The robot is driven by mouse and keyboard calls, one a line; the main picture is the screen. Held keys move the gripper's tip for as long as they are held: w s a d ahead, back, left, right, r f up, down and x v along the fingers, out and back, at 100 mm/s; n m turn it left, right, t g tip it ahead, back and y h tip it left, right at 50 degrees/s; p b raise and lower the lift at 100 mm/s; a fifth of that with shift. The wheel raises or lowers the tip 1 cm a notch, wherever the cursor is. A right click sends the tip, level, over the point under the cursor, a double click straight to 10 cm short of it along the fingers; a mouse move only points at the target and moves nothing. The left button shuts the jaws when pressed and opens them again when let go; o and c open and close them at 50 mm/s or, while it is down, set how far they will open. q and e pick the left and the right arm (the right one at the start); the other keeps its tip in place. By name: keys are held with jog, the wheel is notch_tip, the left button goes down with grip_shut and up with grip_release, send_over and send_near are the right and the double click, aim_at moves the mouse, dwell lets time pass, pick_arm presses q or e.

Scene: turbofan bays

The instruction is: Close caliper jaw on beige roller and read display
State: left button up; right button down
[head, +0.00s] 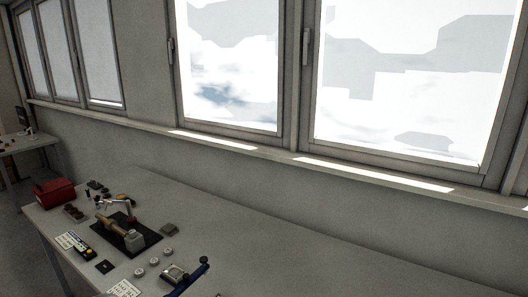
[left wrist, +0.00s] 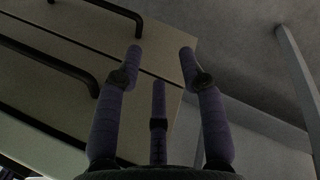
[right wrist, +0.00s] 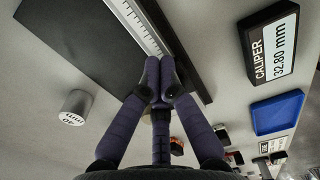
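In the right wrist view a black-framed display (right wrist: 270,47) reads "CALIPER 32.80 mm". A pale ruled scale (right wrist: 136,27), apparently part of the caliper, runs along a dark mat (right wrist: 75,35). My right gripper (right wrist: 161,88) has its fingertips together close to the scale's near end; whether anything thin is between them is hidden. A light grey roller (right wrist: 75,107) with a printed mm label stands to the left. No roller is clearly beige; the caliper jaws are hidden. My left gripper (left wrist: 160,52) is open and empty before a drawer cabinet (left wrist: 155,75).
A blue tray (right wrist: 278,112) lies beside the display. In the head view the bench (head: 260,245) carries a red box (head: 54,192), a dark mat (head: 140,222) with a tan part (head: 108,227), and several small grey cylinders (head: 154,261). The bench's right side is clear. The cabinet has black handles (left wrist: 45,60).

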jog(key=shift+w+a, duration=0.15)
jog(key=shift+a, duration=0.05)
dwell(1.0)
jog(key=shift+d, duration=0.25)
jog(key=shift+s+d, duration=0.25)
jog(key=shift+s, duration=0.05)
notch_tip(320, 180, up, 7)
jog(key=p, duration=0.6)
dwell(0.5)
